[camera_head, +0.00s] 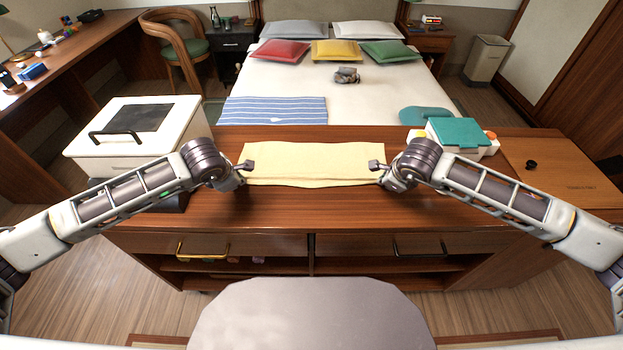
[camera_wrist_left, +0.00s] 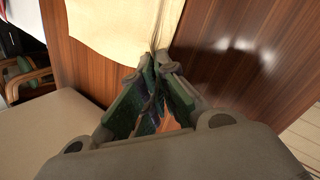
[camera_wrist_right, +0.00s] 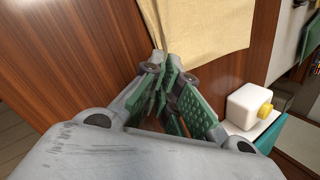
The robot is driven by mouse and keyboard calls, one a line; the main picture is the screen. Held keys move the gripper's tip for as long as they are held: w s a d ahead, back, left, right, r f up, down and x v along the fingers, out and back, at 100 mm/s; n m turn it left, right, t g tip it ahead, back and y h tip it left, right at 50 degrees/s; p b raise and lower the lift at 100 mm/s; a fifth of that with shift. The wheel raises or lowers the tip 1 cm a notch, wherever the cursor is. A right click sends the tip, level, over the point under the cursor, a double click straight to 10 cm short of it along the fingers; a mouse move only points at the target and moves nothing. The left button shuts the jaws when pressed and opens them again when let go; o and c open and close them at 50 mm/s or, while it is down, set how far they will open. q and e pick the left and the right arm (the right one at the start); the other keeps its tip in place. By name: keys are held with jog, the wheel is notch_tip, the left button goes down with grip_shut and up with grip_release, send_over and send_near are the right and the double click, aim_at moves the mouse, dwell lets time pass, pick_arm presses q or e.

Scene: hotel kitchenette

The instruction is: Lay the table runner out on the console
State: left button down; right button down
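The pale yellow table runner (camera_head: 314,163) lies across the middle of the brown wooden console (camera_head: 310,208), near its far edge, with fold lines running left to right. My left gripper (camera_head: 246,168) is at the runner's left end. In the left wrist view its fingertips (camera_wrist_left: 160,64) are closed on the cloth edge, which creases there. My right gripper (camera_head: 378,168) is at the runner's right end. In the right wrist view its fingertips (camera_wrist_right: 160,68) are closed on the cloth (camera_wrist_right: 200,35), which puckers between them. The exact grip points are partly hidden by the fingers.
A white box with a dark window and handle (camera_head: 122,150) stands left on the console. A white box with a teal lid (camera_head: 460,133) and a light wooden board (camera_head: 562,170) are at the right. The console's front strip is clear. A bed (camera_head: 340,95) stands behind.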

pick_arm(q)
jog(key=shift+s+a+f, duration=0.1)
pick_arm(e)
jog(key=shift+d+f, duration=0.1)
pick_arm(q)
jog(key=c, duration=1.4)
grip_release()
pick_arm(e)
jog(key=c, duration=1.4)
grip_release()
jog(key=shift+s, duration=0.1)
pick_arm(q)
jog(key=shift+o, duration=0.2)
pick_arm(e)
jog(key=shift+o, duration=0.2)
